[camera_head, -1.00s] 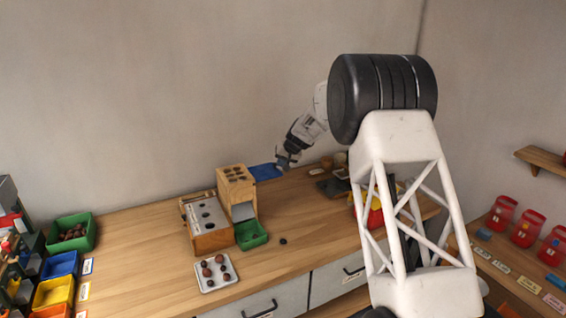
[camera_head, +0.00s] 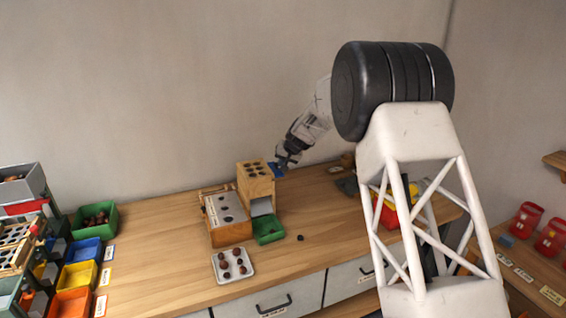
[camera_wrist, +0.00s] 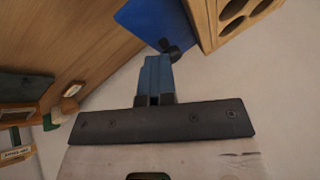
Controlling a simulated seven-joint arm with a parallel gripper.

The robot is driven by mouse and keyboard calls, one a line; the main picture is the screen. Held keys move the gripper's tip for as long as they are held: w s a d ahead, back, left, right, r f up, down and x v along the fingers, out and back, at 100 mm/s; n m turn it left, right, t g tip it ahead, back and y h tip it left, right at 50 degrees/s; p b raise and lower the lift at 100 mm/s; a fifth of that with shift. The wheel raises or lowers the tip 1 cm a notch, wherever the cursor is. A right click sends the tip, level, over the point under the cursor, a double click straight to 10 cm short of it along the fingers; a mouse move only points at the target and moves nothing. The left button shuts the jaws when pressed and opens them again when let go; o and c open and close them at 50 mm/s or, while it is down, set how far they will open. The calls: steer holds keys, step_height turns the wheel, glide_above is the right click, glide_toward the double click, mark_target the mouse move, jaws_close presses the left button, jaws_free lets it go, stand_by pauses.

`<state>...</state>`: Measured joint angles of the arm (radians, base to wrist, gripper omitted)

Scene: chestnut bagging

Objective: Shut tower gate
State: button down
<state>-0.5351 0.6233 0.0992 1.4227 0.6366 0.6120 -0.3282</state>
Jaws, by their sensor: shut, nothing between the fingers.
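The wooden tower (camera_head: 256,187) stands on the bench, with holes in its top; its corner also shows in the wrist view (camera_wrist: 209,25). The blue gate (camera_head: 278,170) sticks out a little from the tower's right side in the head view. In the wrist view the blue gate (camera_wrist: 152,20) lies beside the tower and has a small black knob (camera_wrist: 172,48). My gripper (camera_head: 284,162) is at the gate's outer end. In the wrist view my gripper's blue fingers (camera_wrist: 156,60) are together and empty, right at the knob; I cannot tell whether they touch it.
A slotted wooden box (camera_head: 228,217) stands left of the tower, with a green tray (camera_head: 268,229) in front. A white tray (camera_head: 233,278) of chestnuts lies nearer. One dark chestnut (camera_head: 300,238) lies loose. Coloured bins (camera_head: 78,275) stand at left.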

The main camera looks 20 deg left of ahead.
steer(key=shift+f, duration=0.1)
steer(key=d+r, duration=0.9)
steer(key=shift+s+r, duration=0.2)
steer(key=shift+s, duration=0.2)
stand_by(0.5)
